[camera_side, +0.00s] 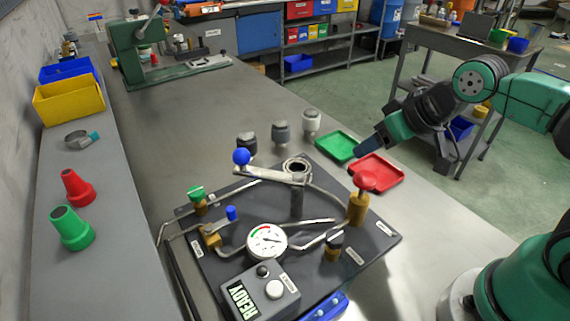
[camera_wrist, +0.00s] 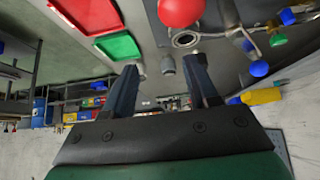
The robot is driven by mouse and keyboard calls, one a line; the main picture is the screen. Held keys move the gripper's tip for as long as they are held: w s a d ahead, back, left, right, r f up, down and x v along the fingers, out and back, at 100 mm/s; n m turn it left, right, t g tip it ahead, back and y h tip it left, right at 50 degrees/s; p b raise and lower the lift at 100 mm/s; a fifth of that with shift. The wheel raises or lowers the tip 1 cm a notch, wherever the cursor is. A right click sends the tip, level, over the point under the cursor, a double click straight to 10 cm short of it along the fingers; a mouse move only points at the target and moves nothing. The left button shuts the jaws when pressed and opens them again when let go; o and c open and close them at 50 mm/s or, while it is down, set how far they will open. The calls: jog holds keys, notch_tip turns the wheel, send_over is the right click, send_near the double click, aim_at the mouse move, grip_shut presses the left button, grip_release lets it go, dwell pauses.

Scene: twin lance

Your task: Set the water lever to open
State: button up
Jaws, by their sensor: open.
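A dark panel (camera_side: 210,262) lies on the bench with pipes and valves. A small blue-tipped lever (camera_side: 231,213) stands up from a brass valve (camera_side: 211,236) at the panel's left; its label is not readable. A green-knobbed valve (camera_side: 197,194) is just behind it. A red ball knob (camera_side: 364,180) tops a brass post at the panel's right; the red ball also shows in the wrist view (camera_wrist: 181,12). My gripper (camera_side: 362,151) is above the trays behind the panel, well to the right of the blue lever. Its fingers (camera_wrist: 162,85) are apart and empty.
A long bar with a blue ball (camera_side: 241,156) runs to a metal ring (camera_side: 297,167) on a post. A gauge (camera_side: 267,242) and a READY box (camera_side: 262,292) are in front. Green (camera_side: 334,147) and red (camera_side: 378,171) trays and several grey caps (camera_side: 281,132) stand behind the panel.

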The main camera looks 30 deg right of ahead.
jog(key=w+a+r+n+g+y, duration=0.1)
jog(key=w+a+r+n+g, duration=0.4)
jog(key=a+r+n, duration=0.45)
jog(key=n+g+h, duration=0.1)
jog(key=n+g, duration=0.1)
jog(key=n, duration=0.9)
send_over(230, 208)
notch_tip(230, 208, down, 6)
jog(key=r, duration=0.1)
jog(key=shift+m, duration=0.35)
notch_tip(230, 208, down, 13)
jog(key=shift+f, duration=0.2)
grip_shut()
